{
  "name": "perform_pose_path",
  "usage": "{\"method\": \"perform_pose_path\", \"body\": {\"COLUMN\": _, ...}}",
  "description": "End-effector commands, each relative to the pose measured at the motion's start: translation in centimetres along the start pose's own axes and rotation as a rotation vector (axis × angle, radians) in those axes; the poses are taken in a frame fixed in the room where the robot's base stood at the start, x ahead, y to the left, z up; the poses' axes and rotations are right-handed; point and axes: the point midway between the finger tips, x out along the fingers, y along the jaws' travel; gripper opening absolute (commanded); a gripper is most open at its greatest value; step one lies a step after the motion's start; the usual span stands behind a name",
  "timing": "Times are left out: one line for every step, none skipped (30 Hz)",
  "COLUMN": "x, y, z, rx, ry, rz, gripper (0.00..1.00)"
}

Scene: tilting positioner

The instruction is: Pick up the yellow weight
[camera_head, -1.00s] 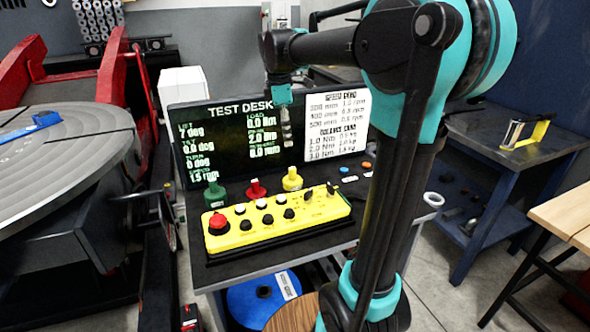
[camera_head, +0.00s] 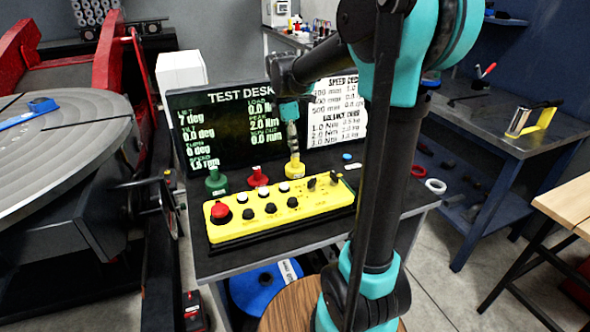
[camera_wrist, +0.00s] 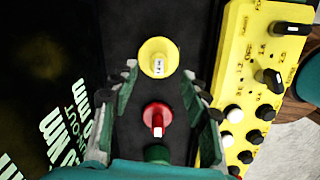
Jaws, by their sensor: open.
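The yellow weight (camera_head: 295,173) stands upright on the desk behind the yellow control panel, at the right end of a row of three weights. It also shows in the wrist view (camera_wrist: 158,57), with a pale label on its top. My gripper (camera_head: 292,148) points down just above the yellow weight's knob. In the wrist view my gripper (camera_wrist: 160,74) is open and empty, with the yellow weight just past the fingertips, near the middle of the gap. I cannot tell whether the fingers touch it.
A red weight (camera_head: 257,177) and a green weight (camera_head: 215,182) stand left of the yellow one. The control panel (camera_head: 280,208) lies in front, and the Test Desk screen (camera_head: 222,125) rises close behind. Small discs lie to the right.

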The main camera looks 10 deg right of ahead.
Motion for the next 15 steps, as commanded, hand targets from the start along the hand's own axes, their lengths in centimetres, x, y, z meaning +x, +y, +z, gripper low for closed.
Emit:
{"method": "perform_pose_path", "body": {"x": 0.2, "y": 0.0, "z": 0.0, "rx": 0.000, "ry": 0.000, "rz": 0.000, "gripper": 0.46}}
{"method": "perform_pose_path", "body": {"x": 0.4, "y": 0.0, "z": 0.0, "rx": 0.000, "ry": 0.000, "rz": 0.000, "gripper": 0.46}}
{"method": "perform_pose_path", "body": {"x": 0.8, "y": 0.1, "z": 0.0, "rx": 0.000, "ry": 0.000, "rz": 0.000, "gripper": 0.46}}
{"method": "perform_pose_path", "body": {"x": 1.1, "y": 0.1, "z": 0.0, "rx": 0.000, "ry": 0.000, "rz": 0.000, "gripper": 0.46}}
{"method": "perform_pose_path", "body": {"x": 1.6, "y": 0.1, "z": 0.1, "rx": 0.000, "ry": 0.000, "rz": 0.000, "gripper": 0.46}}
{"method": "perform_pose_path", "body": {"x": 2.2, "y": 0.2, "z": 0.1, "rx": 0.001, "ry": 0.000, "rz": 0.000, "gripper": 0.46}}
{"method": "perform_pose_path", "body": {"x": 2.6, "y": 0.2, "z": 0.1, "rx": 0.000, "ry": 0.000, "rz": 0.000, "gripper": 0.46}}
{"method": "perform_pose_path", "body": {"x": 3.1, "y": 0.2, "z": 0.1, "rx": 0.000, "ry": 0.000, "rz": 0.000, "gripper": 0.46}}
{"method": "perform_pose_path", "body": {"x": 3.6, "y": 0.2, "z": 0.1, "rx": 0.000, "ry": 0.000, "rz": 0.000, "gripper": 0.46}}
{"method": "perform_pose_path", "body": {"x": 4.0, "y": 0.2, "z": 0.1, "rx": 0.000, "ry": 0.000, "rz": 0.000, "gripper": 0.46}}
{"method": "perform_pose_path", "body": {"x": 4.4, "y": 0.2, "z": 0.1, "rx": 0.000, "ry": 0.000, "rz": 0.000, "gripper": 0.46}}
{"method": "perform_pose_path", "body": {"x": 4.7, "y": 0.2, "z": 0.1, "rx": 0.000, "ry": 0.000, "rz": 0.000, "gripper": 0.46}}
{"method": "perform_pose_path", "body": {"x": 4.9, "y": 0.2, "z": 0.1, "rx": 0.000, "ry": 0.000, "rz": 0.000, "gripper": 0.46}}
{"method": "perform_pose_path", "body": {"x": 5.1, "y": 0.2, "z": 0.1, "rx": 0.000, "ry": 0.000, "rz": 0.000, "gripper": 0.46}}
{"method": "perform_pose_path", "body": {"x": 5.2, "y": 0.2, "z": 0.1, "rx": 0.000, "ry": 0.000, "rz": 0.000, "gripper": 0.46}}
